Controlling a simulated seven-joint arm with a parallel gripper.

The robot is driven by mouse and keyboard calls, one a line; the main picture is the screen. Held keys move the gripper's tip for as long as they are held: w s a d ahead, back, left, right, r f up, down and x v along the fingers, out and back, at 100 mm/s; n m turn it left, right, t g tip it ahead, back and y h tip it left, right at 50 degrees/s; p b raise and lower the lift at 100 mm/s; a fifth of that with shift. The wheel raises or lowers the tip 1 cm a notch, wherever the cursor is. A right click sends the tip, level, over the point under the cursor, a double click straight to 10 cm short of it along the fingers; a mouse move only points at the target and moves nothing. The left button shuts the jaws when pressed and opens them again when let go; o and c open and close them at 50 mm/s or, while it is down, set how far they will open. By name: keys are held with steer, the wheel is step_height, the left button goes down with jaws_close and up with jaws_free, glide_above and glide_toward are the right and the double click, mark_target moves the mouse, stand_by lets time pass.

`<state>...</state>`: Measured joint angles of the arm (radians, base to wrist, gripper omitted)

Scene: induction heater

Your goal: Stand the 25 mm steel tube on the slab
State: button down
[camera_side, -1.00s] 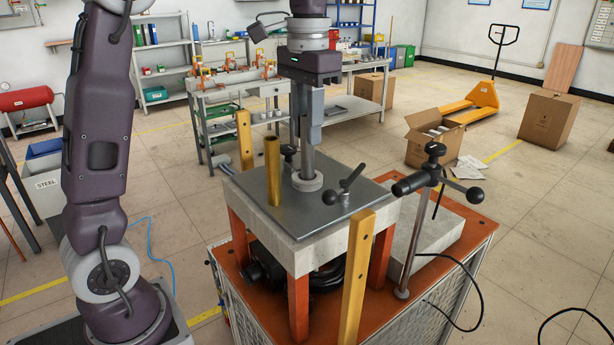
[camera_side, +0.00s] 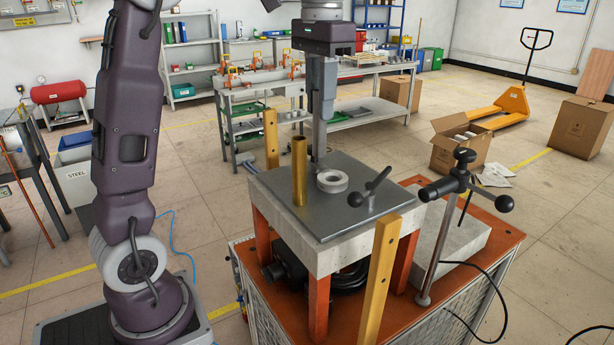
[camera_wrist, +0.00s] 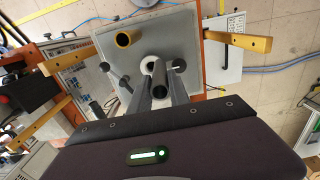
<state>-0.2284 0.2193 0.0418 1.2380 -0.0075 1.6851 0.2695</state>
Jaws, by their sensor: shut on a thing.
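My gripper (camera_side: 322,108) is shut on the grey steel tube (camera_side: 319,145) and holds it upright over the dark grey slab (camera_side: 345,225). The tube's lower end is just behind and left of a pale ring (camera_side: 332,181) on the slab; I cannot tell whether it touches the slab. In the wrist view the dark steel tube (camera_wrist: 160,84) is between the fingers, in front of the pale ring (camera_wrist: 147,65), partly covering it. A brass tube (camera_side: 299,172) stands on the slab to the left, and it also shows in the wrist view (camera_wrist: 124,39).
A dark-knobbed handle (camera_side: 370,188) is at the slab's right side. A clamp stand (camera_side: 437,235) rises at the right. Yellow posts (camera_side: 271,138) (camera_side: 379,275) flank the slab. The slab's front is clear.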

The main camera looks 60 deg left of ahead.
steer(key=s+a+r, duration=0.4)
steer(key=s+a, duration=0.2)
steer(key=s, duration=0.1)
step_height(320, 180, down, 9)
steer(key=shift+w+a+f, duration=0.2)
steer(key=shift+f, duration=0.15)
steer(key=c, duration=1.2)
jaws_free()
steer(key=shift+c, duration=0.2)
